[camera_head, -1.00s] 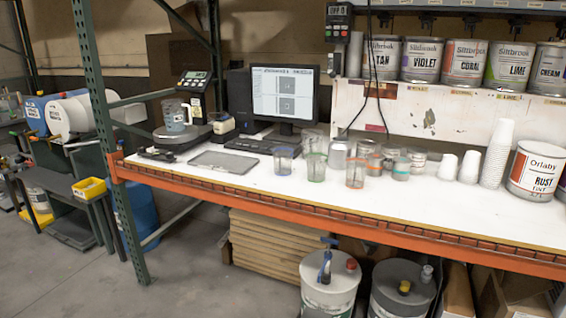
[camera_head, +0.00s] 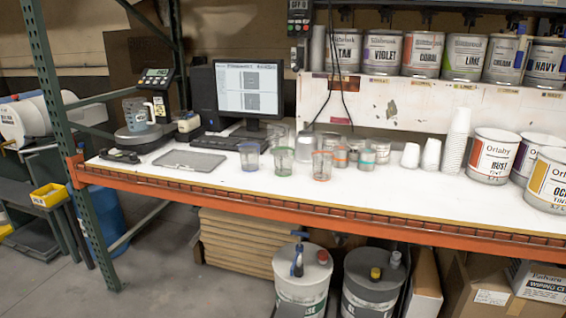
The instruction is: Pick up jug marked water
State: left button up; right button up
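A grey jug with a handle (camera_head: 138,112) stands upright on the round scale plate (camera_head: 145,135) at the left end of the white workbench (camera_head: 250,192). It has a pale mark on its side, too small to read. Several clear cups stand mid-bench, among them a blue-rimmed one (camera_head: 249,156), a green-rimmed one (camera_head: 283,160) and a red-rimmed one (camera_head: 322,164). I cannot read "water" on any vessel. Neither of my grippers is in view.
A monitor (camera_head: 249,89), keyboard (camera_head: 222,143) and grey clipboard (camera_head: 190,160) are near the jug. A green rack post (camera_head: 62,130) rises at the bench's left end. Stacked white cups (camera_head: 455,140) and paint cans (camera_head: 492,157) stand at the right. The bench front is clear.

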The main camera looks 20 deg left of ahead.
aim_at(136, 112)
jog(key=u, duration=1.4)
jog(key=i+j+z, duration=0.25)
jog(key=i, duration=0.6)
jog(key=i+j+z, duration=0.25)
jog(key=i+j, duration=0.4)
jog(key=i, duration=0.2)
jog(key=i+j+z, duration=0.25)
jog(key=i+j, duration=0.4)
jog(key=i, duration=0.15)
